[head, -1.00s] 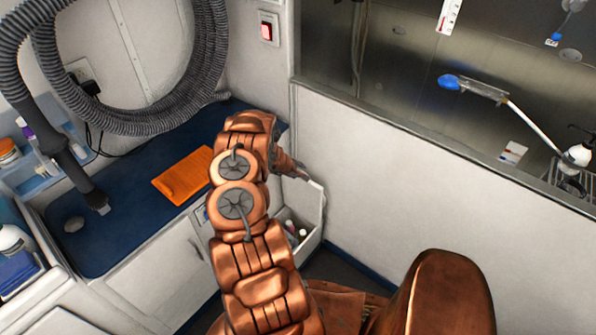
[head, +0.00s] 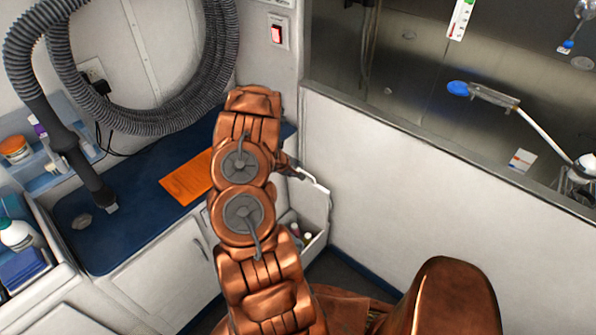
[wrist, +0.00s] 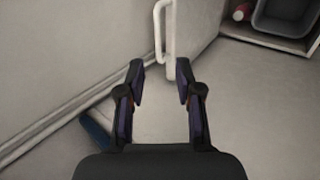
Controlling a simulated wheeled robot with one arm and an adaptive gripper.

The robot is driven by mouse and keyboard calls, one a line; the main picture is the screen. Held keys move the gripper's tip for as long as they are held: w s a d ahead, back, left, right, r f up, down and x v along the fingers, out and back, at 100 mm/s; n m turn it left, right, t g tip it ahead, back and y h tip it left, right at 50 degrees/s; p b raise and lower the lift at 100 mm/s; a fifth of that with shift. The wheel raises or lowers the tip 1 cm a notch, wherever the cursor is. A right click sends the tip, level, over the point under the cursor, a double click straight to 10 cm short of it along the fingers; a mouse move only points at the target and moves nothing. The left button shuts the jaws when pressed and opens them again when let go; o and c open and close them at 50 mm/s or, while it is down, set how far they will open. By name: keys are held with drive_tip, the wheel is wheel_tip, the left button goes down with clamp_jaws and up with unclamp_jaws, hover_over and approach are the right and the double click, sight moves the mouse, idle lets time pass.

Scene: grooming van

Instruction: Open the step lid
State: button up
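The step lid (head: 316,206) is a pale panel that stands raised beside an open compartment (head: 316,247) in the head view. In the wrist view the lid (wrist: 188,28) shows as a pale upright panel with a white bar handle (wrist: 160,32) at its left side. My gripper (wrist: 159,72) is open, its two dark fingertips apart. The handle lies just beyond the tips, roughly in line with the gap, and nothing is visibly held. In the head view my arm hides most of the gripper.
The compartment holds small bottles and a grey bin (wrist: 287,14). A white wall (head: 400,180) stands close on the right. A blue counter (head: 130,225) with an orange item (head: 187,180) lies left. A grey hose (head: 150,125) hangs above it.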

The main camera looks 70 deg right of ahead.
drive_tip(key=shift+w+a+r, duration=0.2)
drive_tip(key=shift+a+r, duration=0.2)
drive_tip(key=shift+r, duration=0.2)
idle(0.4)
